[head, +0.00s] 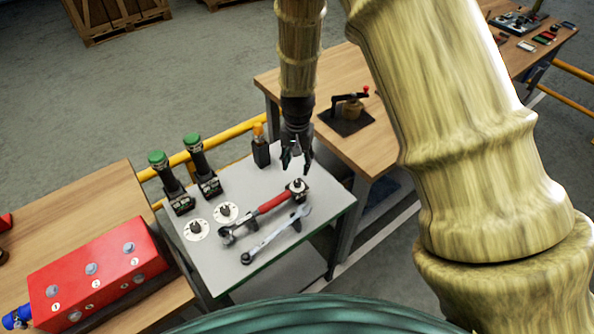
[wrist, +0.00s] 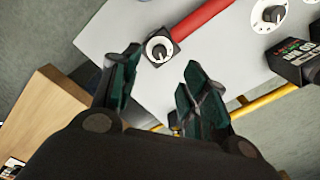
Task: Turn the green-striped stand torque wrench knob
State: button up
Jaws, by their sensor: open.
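The torque wrench (head: 268,204) with a red handle lies on the grey-topped stand (head: 215,262), which has a green stripe along its front edge. Its knob (head: 297,185) is a small dark knob on a white dial in a black square block, at the wrench's right end. In the wrist view the knob (wrist: 159,50) shows between and just beyond my fingertips, with the red handle running to the upper right. My gripper (head: 297,166) points down above the knob, open and apart from it. Its dark green finger pads (wrist: 160,65) hold nothing.
A combination wrench (head: 276,235) lies in front of the torque wrench. A red box (head: 100,275) sits left. A yellow rail (head: 230,133) runs behind.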

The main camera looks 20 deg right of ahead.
jog(key=shift+r, duration=1.5)
